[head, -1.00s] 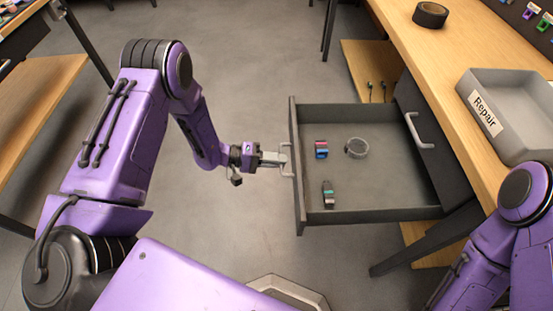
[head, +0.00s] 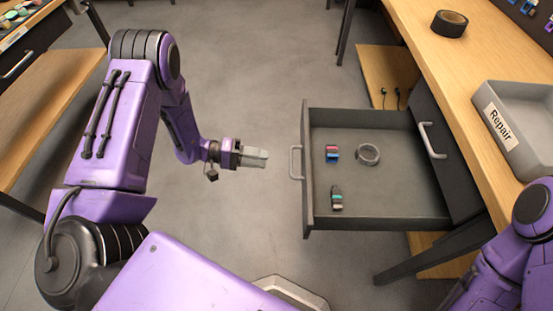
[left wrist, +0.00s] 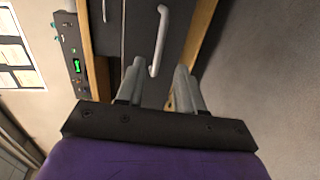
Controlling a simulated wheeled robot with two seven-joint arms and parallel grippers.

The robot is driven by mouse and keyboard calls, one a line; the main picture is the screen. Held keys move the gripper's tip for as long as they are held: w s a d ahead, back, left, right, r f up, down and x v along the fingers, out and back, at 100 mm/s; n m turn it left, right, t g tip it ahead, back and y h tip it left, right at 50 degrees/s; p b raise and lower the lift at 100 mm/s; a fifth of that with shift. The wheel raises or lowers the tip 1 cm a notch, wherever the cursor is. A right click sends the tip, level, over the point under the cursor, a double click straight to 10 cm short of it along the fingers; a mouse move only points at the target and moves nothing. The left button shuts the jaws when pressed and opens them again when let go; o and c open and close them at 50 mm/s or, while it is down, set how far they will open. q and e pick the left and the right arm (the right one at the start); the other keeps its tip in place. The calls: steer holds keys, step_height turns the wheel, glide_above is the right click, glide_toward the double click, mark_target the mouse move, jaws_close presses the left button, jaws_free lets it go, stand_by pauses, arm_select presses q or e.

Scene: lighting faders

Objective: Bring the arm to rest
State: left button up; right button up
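My left gripper (head: 256,158) is in front of the open drawer (head: 380,216), clear of the drawer's handle (head: 295,163) with a gap between them. In the left wrist view its two fingers (left wrist: 158,88) stand apart with nothing between them, and a light handle (left wrist: 160,40) on a dark front lies beyond. The left arm is still bent out in front of me. My right arm shows at the lower right of the head view, but its gripper is out of view.
A grey Repair bin (head: 520,165) and black tape (head: 449,23) are on the right bench. The floor left of the drawer is clear.

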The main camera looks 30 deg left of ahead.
arm_select(q)
steer(key=shift+v, duration=0.95)
step_height(320, 180, down, 5)
steer(key=a+n+t+y+p, duration=0.1)
steer(key=a+t+y+p, duration=0.3)
steer(key=y, duration=0.7)
steer(key=s+d+r+g+y+p, duration=0.1)
steer(key=s+g+y+p, duration=0.5)
steer(key=s, duration=1.6)
steer(key=shift+d+r+n+g+y, duration=0.3)
steer(key=shift+r+n+g, duration=0.1)
steer(key=shift+g, duration=0.2)
